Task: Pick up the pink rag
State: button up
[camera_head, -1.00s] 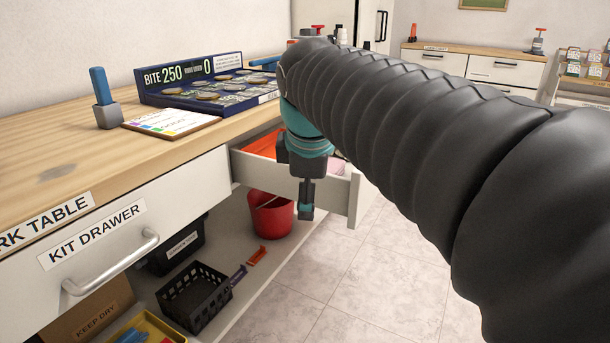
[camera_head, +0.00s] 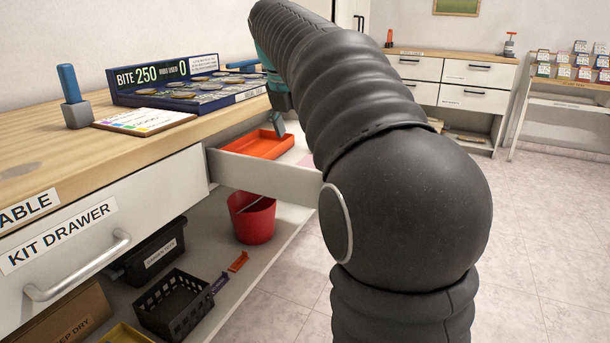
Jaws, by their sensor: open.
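A drawer (camera_head: 262,178) is pulled out from the far end of the work table, with an orange tray (camera_head: 258,144) in it. A pale pink patch (camera_head: 303,160), perhaps the pink rag, shows in the drawer to the right of the tray. My black arm hides most of it. My gripper (camera_head: 278,124) hangs over the drawer, near the tray's far right corner, and is largely hidden by the arm. It is open, and I see nothing in it.
A blue-handled tool (camera_head: 70,92), a card (camera_head: 145,120) and a coin display (camera_head: 185,88) stand on the table. Below are a red bucket (camera_head: 252,217) and a black basket (camera_head: 176,303). The floor to the right is clear.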

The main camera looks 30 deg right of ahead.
jog(key=b+x, duration=0.2)
jog(key=x, duration=0.8)
jog(key=shift+d+f+b, duration=0.1)
jog(key=shift+d+b, duration=0.05)
jog(key=shift+b, duration=0.25)
jog(key=shift+f, duration=0.2)
dwell(0.3)
jog(key=c, duration=1)
